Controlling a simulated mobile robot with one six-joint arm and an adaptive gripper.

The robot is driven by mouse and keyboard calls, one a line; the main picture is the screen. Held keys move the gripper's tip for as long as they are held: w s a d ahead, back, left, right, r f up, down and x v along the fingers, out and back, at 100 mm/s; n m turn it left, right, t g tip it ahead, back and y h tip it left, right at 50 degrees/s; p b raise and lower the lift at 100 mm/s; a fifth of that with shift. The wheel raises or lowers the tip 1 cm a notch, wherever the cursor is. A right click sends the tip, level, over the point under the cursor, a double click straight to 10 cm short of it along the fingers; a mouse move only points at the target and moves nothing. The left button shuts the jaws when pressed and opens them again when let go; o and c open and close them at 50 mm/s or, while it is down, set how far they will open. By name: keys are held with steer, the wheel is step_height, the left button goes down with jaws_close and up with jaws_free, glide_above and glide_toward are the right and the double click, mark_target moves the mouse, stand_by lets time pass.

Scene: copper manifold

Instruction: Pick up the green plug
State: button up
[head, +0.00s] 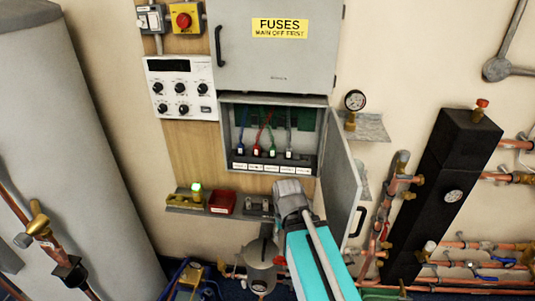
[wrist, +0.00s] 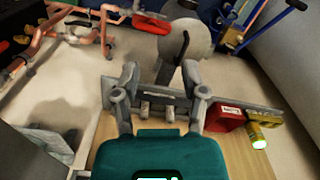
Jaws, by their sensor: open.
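The green plug (head: 272,152) sits in the open lower fuse box, on a green lead, in a row with blue, red and grey plugs. It is small and its seating is hard to make out. My gripper (head: 290,188) is below and slightly right of the row, in front of the box's lower edge. The wrist view shows my gripper (wrist: 160,88) with its two fingers apart and nothing between them that it holds. The green plug is not visible in the wrist view.
The box's open door (head: 341,185) hangs to the right of my gripper. Below, a wall shelf holds a red bin (head: 222,202), a grey two-peg holder (wrist: 157,111) and a brass piece with a lit green lamp (head: 196,190). Copper pipes (head: 385,205) run at the right.

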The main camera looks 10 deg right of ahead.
steer(key=m+t+h+p, duration=0.8)
steer(key=m+h+p, duration=0.1)
steer(key=m+h, duration=0.1)
glide_toward(270, 150)
steer(key=a+r, duration=0.1)
steer(key=shift+s+a+r, duration=0.1)
steer(key=shift+s+a, duration=0.15)
steer(key=shift+s, duration=0.2)
steer(key=b+x, duration=0.2)
steer(key=x, duration=0.1)
steer(key=b+x, duration=0.2)
steer(key=x, duration=0.2)
steer(key=shift+w+d+f, duration=0.1)
steer(key=shift+d+f, duration=0.05)
steer(key=shift+f, duration=0.2)
steer(key=shift+w+d+f, duration=0.15)
steer(key=shift+w+d, duration=0.15)
steer(key=shift+d, duration=0.15)
